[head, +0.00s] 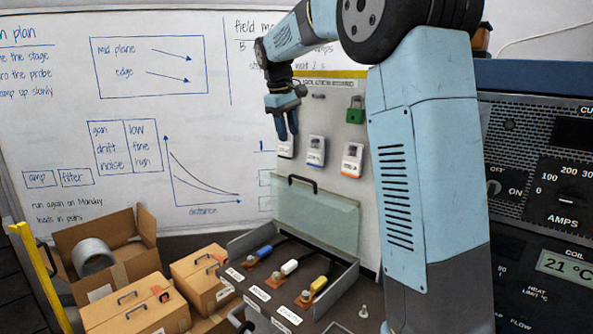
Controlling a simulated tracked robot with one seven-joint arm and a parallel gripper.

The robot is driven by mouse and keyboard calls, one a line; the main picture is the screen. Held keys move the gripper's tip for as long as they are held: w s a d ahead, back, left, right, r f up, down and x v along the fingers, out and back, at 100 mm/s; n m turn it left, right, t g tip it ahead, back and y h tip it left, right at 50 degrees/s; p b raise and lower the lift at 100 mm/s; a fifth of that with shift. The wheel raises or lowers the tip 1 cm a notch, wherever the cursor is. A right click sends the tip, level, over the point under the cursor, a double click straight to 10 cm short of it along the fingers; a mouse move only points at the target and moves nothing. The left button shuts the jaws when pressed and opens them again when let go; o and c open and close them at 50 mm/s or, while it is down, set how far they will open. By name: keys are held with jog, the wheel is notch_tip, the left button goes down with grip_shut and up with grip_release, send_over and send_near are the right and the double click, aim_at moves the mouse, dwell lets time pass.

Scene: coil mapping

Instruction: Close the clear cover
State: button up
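The clear cover (318,222) is a greenish see-through panel with a dark handle (303,183) at its top edge. It stands raised at the back of an open grey box (343,285). Inside the box are three connectors: blue (264,251), white (289,267) and yellow (318,283). My gripper (287,136) points down, above and slightly left of the handle in the picture, apart from it. Its two dark blue fingers look close together, and I see nothing between them. Whether they are open or shut is unclear.
A dark instrument panel (545,190) stands at the right. Cardboard boxes (135,305) sit at the lower left beside a yellow post (40,275). A whiteboard (120,110) fills the back.

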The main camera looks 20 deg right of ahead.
aim_at(295, 176)
jog(key=x, duration=1.3)
jog(key=shift+f, duration=0.1)
grip_shut()
dwell(0.4)
